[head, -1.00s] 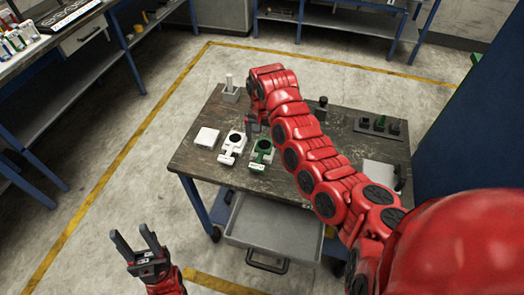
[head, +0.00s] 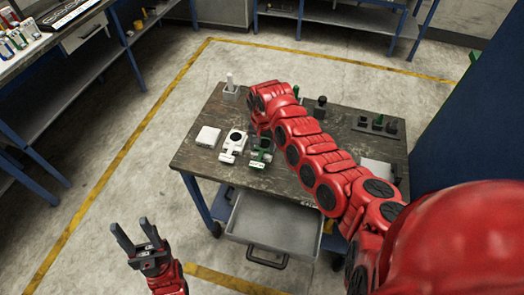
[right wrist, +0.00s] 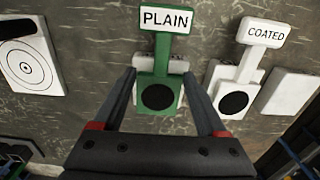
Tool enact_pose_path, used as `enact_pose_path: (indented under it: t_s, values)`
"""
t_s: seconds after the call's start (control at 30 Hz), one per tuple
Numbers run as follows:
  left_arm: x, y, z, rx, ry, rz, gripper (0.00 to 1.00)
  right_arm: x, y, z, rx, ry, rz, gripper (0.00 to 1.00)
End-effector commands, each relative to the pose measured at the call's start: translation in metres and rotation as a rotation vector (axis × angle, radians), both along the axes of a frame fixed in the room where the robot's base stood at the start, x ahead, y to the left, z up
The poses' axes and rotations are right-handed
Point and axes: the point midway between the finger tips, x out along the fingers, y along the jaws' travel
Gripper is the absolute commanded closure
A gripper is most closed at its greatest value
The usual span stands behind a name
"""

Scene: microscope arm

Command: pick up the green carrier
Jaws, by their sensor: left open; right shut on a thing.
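The green carrier (head: 261,158) is on the workbench, partly hidden by my right arm in the head view. In the right wrist view the green carrier (right wrist: 157,92) shows a white "PLAIN" label and a dark round spot, with a white block behind it. My right gripper (right wrist: 160,72) is shut on the green carrier, one finger on each side. A similar white carrier (head: 232,147) stands just to its left in the head view; its "COATED" label shows in the right wrist view (right wrist: 264,32). My left gripper (head: 137,238) is open and empty, off the table's front left.
A white square block (head: 208,136) lies left of the carriers on the dark bench top (head: 205,165). A small post on a base (head: 230,88) stands at the back left. A dark holder (head: 376,125) is at the back right. A grey drawer (head: 280,220) hangs below.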

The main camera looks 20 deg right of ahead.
Motion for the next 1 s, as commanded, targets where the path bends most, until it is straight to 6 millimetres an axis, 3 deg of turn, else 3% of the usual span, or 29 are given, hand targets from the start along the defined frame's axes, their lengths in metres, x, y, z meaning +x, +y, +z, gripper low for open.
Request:
enact_pose_path:
  t_s: [0.03, 0.17, 0.2, 0.57, 0.83, 1.0]
  values:
    - [0.000, 0.000, 0.000, 0.000, 0.000, 0.000, 0.50, 0.000, 0.000, 0.000, 0.000, 0.000, 0.000, 0.61]
    - [0.000, 0.000, 0.000, 0.000, 0.000, 0.000, 0.50, 0.000, 0.000, 0.000, 0.000, 0.000, 0.000, 0.85]
    - [0.000, 0.000, 0.000, 0.000, 0.000, 0.000, 0.50, 0.000, 0.000, 0.000, 0.000, 0.000, 0.000, 0.86]
    - [0.000, 0.000, -0.003, 0.000, 0.000, 0.000, 0.50, 0.001, 0.000, 0.003, 0.000, -0.004, 0.001, 0.86]
    - [0.000, 0.000, -0.025, 0.000, 0.000, 0.000, 0.50, 0.003, 0.000, 0.030, 0.002, -0.011, -0.002, 0.86]
    - [0.000, 0.000, -0.034, 0.000, 0.000, 0.000, 0.50, -0.024, 0.024, 0.033, 0.015, -0.001, -0.003, 0.86]
